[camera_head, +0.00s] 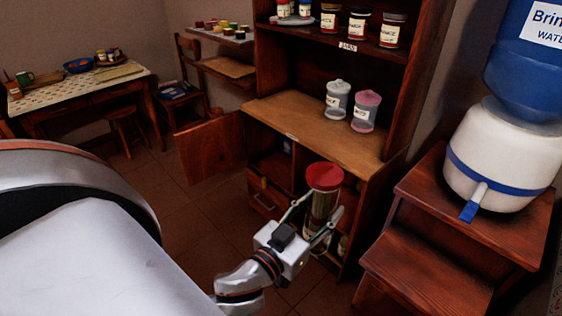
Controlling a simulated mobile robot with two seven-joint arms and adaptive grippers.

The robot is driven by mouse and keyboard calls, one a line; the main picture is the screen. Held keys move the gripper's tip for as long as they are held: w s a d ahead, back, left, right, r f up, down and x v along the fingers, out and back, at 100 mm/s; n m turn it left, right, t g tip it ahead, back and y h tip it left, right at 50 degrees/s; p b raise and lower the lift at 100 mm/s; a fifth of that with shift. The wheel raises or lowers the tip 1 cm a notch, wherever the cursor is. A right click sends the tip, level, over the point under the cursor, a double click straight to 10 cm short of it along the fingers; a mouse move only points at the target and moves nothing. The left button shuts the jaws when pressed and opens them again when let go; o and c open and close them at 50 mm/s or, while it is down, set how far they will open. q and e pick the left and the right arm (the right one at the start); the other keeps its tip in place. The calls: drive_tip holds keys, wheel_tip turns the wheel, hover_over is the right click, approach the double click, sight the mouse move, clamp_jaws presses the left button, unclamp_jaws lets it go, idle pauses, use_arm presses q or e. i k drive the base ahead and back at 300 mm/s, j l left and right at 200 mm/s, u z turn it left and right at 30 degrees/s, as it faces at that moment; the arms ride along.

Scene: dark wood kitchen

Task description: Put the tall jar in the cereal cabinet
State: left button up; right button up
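The tall jar (322,207) has a red lid and clear sides with darker contents. It is upright in front of the lower part of the wooden cabinet (305,131). The jar's lower part is partly hidden by the gripper. A small label on the cabinet's worktop edge is too small to read.
Two lidded canisters (337,100) (366,111) stand on the worktop, with jars (392,30) on the shelf above. A cabinet door (210,148) hangs open at left. Wooden steps (450,235) with a water dispenser (500,160) stand at right. The worktop's left part is clear.

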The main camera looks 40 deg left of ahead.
sight(282, 169)
drive_tip(key=i+j+u, duration=0.1)
drive_tip(key=j, duration=0.55)
drive_tip(key=i+j+u, duration=0.15)
drive_tip(key=j, duration=0.2)
drive_tip(key=i+j, duration=0.15)
drive_tip(key=j, duration=0.15)
drive_tip(key=i+j+u, duration=0.2)
drive_tip(key=j, duration=0.3)
drive_tip(key=i+l, duration=0.1)
drive_tip(key=i, duration=0.35)
